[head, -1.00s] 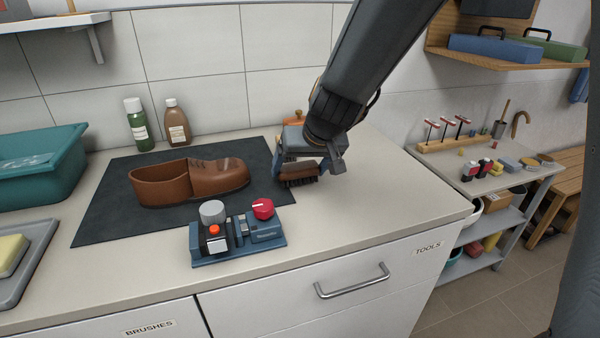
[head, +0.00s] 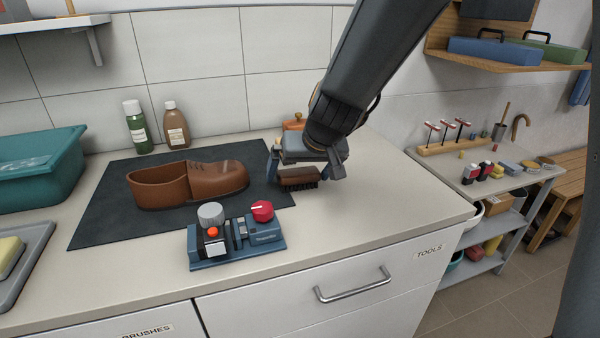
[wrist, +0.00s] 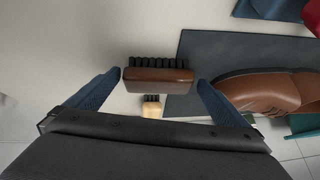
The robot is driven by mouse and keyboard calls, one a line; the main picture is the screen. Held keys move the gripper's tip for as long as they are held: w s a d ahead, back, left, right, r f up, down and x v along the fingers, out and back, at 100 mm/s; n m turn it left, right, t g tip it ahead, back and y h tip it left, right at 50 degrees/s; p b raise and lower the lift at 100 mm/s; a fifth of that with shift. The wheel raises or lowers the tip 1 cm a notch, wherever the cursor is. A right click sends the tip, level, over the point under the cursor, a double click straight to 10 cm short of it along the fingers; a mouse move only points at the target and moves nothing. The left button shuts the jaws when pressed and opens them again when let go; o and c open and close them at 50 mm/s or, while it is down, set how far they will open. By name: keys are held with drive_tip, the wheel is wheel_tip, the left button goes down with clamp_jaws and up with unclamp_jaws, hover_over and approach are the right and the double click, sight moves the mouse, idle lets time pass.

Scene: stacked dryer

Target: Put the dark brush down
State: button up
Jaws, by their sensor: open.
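The dark brush (head: 298,182) has a brown wooden back and dark bristles. It lies on the pale counter at the right edge of the dark mat. My gripper (head: 296,178) is right above and around it, with its jaws open. In the wrist view the dark brush (wrist: 158,78) lies between the two blue fingers (wrist: 160,90), with a gap on each side. Its bristles face away from my wrist. My gripper hides part of the brush from the head camera.
A brown shoe (head: 190,183) stands on the dark mat (head: 105,212). A blue device with a red knob (head: 237,240) sits in front. A lighter brush (wrist: 152,108) is close by in the wrist view. Two bottles (head: 155,127) stand at the wall. The counter to the right is clear (head: 400,205).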

drive_tip(key=shift+r+p, duration=0.45)
drive_tip(key=p+v, duration=0.2)
drive_tip(key=v, duration=1)
drive_tip(key=shift+p, duration=0.3)
